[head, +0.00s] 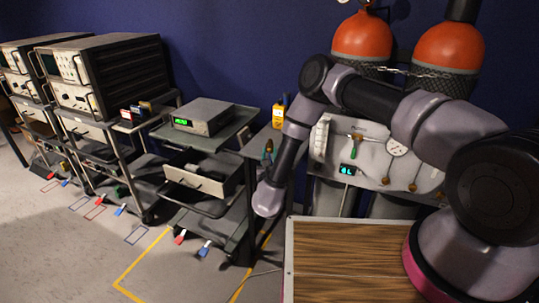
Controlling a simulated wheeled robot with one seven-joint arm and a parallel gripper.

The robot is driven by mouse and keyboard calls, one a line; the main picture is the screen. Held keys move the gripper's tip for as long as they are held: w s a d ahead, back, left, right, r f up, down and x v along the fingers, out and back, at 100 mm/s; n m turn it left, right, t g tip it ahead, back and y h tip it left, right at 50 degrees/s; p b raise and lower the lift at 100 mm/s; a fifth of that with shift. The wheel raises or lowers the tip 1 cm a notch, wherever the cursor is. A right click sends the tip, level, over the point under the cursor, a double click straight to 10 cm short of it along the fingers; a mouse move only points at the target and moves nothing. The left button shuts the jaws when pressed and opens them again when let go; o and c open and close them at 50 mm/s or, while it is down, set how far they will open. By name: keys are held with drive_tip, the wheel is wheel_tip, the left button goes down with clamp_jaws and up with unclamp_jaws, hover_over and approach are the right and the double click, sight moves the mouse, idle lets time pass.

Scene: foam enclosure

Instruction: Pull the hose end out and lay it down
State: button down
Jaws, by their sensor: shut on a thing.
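My arm reaches from the right, over the wooden-topped surface, then bends at the elbow and hangs down beside the grey cart. Its pale rounded wrist shows near the middle, but my gripper is not visible beyond it, and neither is anything it may hold. I cannot make out a hose end. A thin pale line (344,199) hangs below a small lit display on the white panel (330,143); I cannot tell whether it is a hose or a cable. Another thin line (262,273) lies on the floor.
A grey cart (196,137) carries a box with a green readout (203,117). Racks of instruments (105,75) stand to the left. Two orange-topped cylinders (362,38) stand behind the panel. The wooden top (345,262) is bare. Floor (70,255) is open at lower left.

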drive_tip(key=shift+w+d+f, duration=0.25)
drive_tip(key=shift+w+d, duration=0.2)
drive_tip(key=shift+w, duration=0.8)
drive_tip(key=shift+w+d+f, duration=0.2)
drive_tip(key=shift+w+d, duration=0.25)
drive_tip(key=shift+w, duration=0.85)
drive_tip(key=shift+w+d+f, duration=0.25)
drive_tip(key=shift+w+d, duration=0.2)
drive_tip(key=shift+w, duration=0.8)
drive_tip(key=shift+w+d+f, duration=0.1)
drive_tip(key=shift+w+f, duration=0.05)
drive_tip(key=shift+f, duration=0.55)
drive_tip(key=shift+w+f, duration=0.15)
drive_tip(key=shift+f, duration=1.75)
drive_tip(key=shift+c, duration=2.4)
unclamp_jaws()
drive_tip(key=shift+s, duration=0.1)
